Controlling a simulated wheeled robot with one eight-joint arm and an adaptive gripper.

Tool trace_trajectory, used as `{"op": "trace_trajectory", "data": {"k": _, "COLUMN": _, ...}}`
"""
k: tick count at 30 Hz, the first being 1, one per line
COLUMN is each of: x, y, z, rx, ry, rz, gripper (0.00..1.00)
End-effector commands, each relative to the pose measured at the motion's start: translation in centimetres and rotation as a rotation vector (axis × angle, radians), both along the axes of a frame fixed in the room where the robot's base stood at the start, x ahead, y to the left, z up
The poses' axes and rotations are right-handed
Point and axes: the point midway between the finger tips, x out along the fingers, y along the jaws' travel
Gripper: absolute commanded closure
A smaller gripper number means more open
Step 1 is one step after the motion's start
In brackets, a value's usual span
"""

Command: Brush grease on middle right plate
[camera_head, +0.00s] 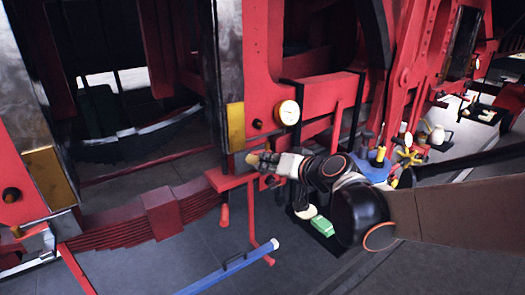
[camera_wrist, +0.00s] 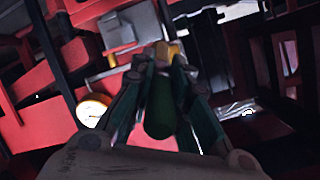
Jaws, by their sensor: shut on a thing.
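My gripper (camera_head: 262,160) reaches left in front of the red frame in the head view. In the wrist view (camera_wrist: 160,85) its fingers are shut on a brush with a dark green handle (camera_wrist: 160,112) and a yellowish tip (camera_wrist: 172,50). The brush tip (camera_head: 252,160) also shows at the end of the fingers in the head view. A yellow plate (camera_head: 235,130) is on the frame just above and left of the tip, apart from it in the picture. Another yellow plate (camera_head: 48,178) is at far left. Whether either is the middle right plate, and whether grease covers them, I cannot tell.
A round white gauge (camera_head: 288,112) sits on the red frame close above my gripper. A red leaf spring (camera_head: 155,215) lies below left. A blue bar (camera_head: 230,267) rises from the floor. A blue tray (camera_head: 375,170) and a green block (camera_head: 322,226) are near my arm.

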Motion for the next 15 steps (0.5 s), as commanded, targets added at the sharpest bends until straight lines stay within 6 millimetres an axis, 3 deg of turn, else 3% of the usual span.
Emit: {"op": "trace_trajectory", "data": {"k": 15, "x": -0.76, "y": -0.58, "z": 0.05, "rx": 0.001, "ry": 0.000, "rz": -0.002, "gripper": 1.00}}
